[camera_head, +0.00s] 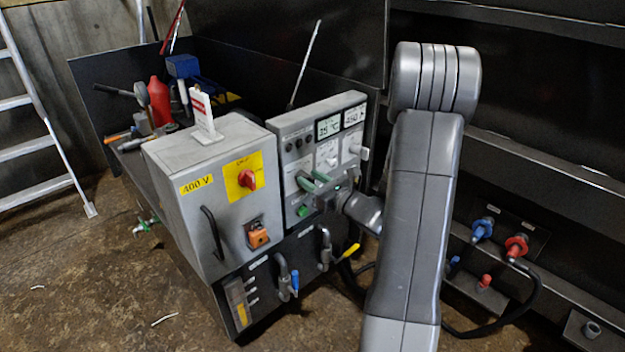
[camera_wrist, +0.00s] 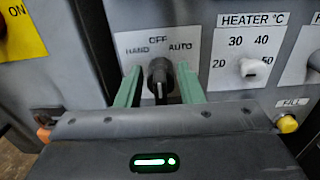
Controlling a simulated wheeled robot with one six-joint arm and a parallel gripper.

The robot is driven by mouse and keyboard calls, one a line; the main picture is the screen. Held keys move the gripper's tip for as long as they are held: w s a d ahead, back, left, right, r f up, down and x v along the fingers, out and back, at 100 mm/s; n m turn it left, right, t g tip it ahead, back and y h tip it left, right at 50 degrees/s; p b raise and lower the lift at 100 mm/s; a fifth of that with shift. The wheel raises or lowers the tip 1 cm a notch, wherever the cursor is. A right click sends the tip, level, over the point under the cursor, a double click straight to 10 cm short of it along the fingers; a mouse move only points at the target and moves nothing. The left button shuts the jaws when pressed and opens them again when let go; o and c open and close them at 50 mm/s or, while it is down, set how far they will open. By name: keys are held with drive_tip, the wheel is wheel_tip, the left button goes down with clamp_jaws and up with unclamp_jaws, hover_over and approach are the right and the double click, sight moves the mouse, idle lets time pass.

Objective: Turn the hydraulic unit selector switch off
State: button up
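The selector switch (camera_wrist: 160,80) is a black knob on the grey control panel, with HAND, OFF and AUTO printed around it. Its handle stands roughly upright, below the word OFF; which end is the pointer I cannot tell for sure. My gripper (camera_wrist: 159,70) has its two green fingers on the left and right of the knob, spread apart, with a gap on each side. It is not clamped on the knob. In the head view my gripper (camera_head: 314,182) is at the panel's lower left, hiding the switch.
Right of the switch is a white heater dial (camera_wrist: 248,68), with a yellow FILL knob (camera_wrist: 287,124) below it. Left is the 400 V cabinet (camera_head: 190,215) with a red switch (camera_head: 247,179) and an orange plug (camera_head: 258,238). Hose valves (camera_head: 284,277) sit below.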

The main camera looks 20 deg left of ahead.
drive_tip(key=p+v, duration=0.2)
drive_tip(key=v, duration=1.2)
drive_tip(key=shift+a+f, duration=0.1)
drive_tip(key=shift+a, duration=0.05)
drive_tip(key=b+x, duration=0.2)
drive_tip(key=x, duration=1.1)
drive_tip(key=shift+w+a, duration=0.2)
drive_tip(key=shift+a, duration=0.15)
